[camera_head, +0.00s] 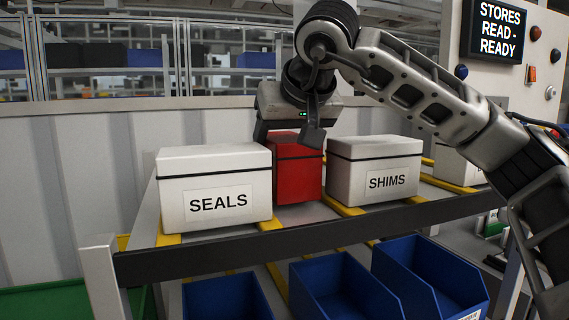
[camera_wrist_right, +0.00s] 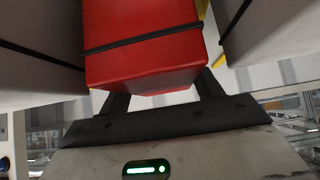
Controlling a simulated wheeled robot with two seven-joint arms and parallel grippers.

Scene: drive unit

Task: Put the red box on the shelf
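The red box (camera_head: 298,174) has a dark band under its lid. It appears to stand upright on the sloping shelf (camera_head: 330,222), between the white SEALS box (camera_head: 213,180) and the white SHIMS box (camera_head: 374,160). My right gripper (camera_head: 289,138) reaches down over its top, with a finger near each side. In the right wrist view the red box (camera_wrist_right: 148,60) hides part of the fingers of the right gripper (camera_wrist_right: 162,95), so I cannot tell whether they press on it. My left gripper is in neither view.
Blue bins (camera_head: 340,288) stand below the shelf. Another white box (camera_head: 455,166) is at the right, partly behind my right arm. A panel with a STORES READ-READY screen (camera_head: 496,30) stands at upper right. The white boxes leave narrow gaps beside the red box.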

